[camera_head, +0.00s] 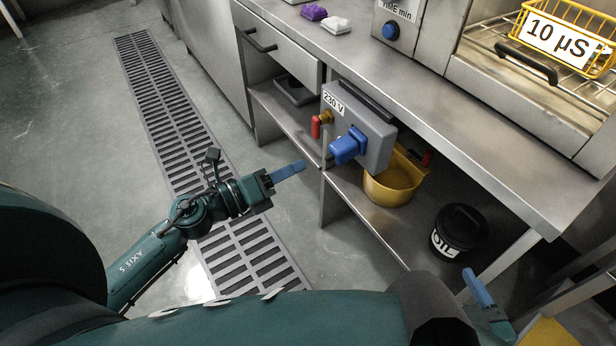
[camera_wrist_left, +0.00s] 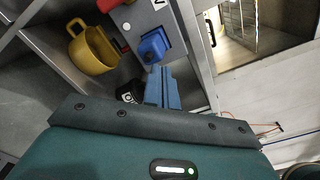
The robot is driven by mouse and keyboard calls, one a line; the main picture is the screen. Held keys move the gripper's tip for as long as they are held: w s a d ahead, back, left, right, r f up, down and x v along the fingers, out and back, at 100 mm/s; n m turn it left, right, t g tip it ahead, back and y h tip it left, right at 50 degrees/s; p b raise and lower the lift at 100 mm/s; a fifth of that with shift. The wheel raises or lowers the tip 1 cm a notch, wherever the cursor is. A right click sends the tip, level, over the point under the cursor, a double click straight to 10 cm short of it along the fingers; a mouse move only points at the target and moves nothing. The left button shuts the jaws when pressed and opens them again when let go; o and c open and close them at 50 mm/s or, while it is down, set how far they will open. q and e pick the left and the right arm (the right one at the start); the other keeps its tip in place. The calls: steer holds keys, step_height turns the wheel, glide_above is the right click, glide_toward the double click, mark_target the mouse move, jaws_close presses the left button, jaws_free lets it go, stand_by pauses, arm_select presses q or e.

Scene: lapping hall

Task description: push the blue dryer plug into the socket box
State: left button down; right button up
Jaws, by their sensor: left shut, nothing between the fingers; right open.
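The blue dryer plug (camera_head: 348,146) sits at the front face of the grey socket box (camera_head: 378,150), which is marked 230 V and hangs under the bench edge. I cannot tell how deep the plug is in. The wrist view also shows the plug (camera_wrist_left: 152,46) against the box (camera_wrist_left: 133,18), just beyond my fingers. My left gripper (camera_head: 302,166) is shut and empty, its blue fingers pointing at the plug with a small gap in the head view. My right gripper (camera_head: 482,290) is open and empty at the lower right, partly hidden.
A red handle (camera_head: 315,127) sticks out at the box's left side. A yellow container (camera_head: 393,185) and a black OIL tub (camera_head: 458,232) stand on the lower shelf (camera_head: 350,198). The steel bench (camera_head: 440,125) overhangs them. The floor left of the bench is clear, with a drain grate (camera_head: 165,115).

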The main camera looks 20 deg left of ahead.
mark_target(332, 150)
arm_select(q)
steer(key=p+x, duration=0.1)
steer(key=x, duration=0.4)
steer(key=shift+a, duration=0.15)
steer(key=shift+w+d, duration=0.3)
steer(key=shift+w, duration=0.05)
steer(key=shift+w+d+p, duration=0.1)
steer(key=shift+p, duration=0.2)
arm_select(e)
steer(key=shift+s+d+r+m, duration=0.3)
steer(key=shift+r+m, duration=0.1)
steer(key=shift+r, duration=0.15)
arm_select(q)
steer(key=shift+w+d, duration=0.25)
steer(key=shift+w, duration=0.05)
arm_select(e)
steer(key=shift+a+r, duration=0.1)
steer(key=shift+r, duration=0.15)
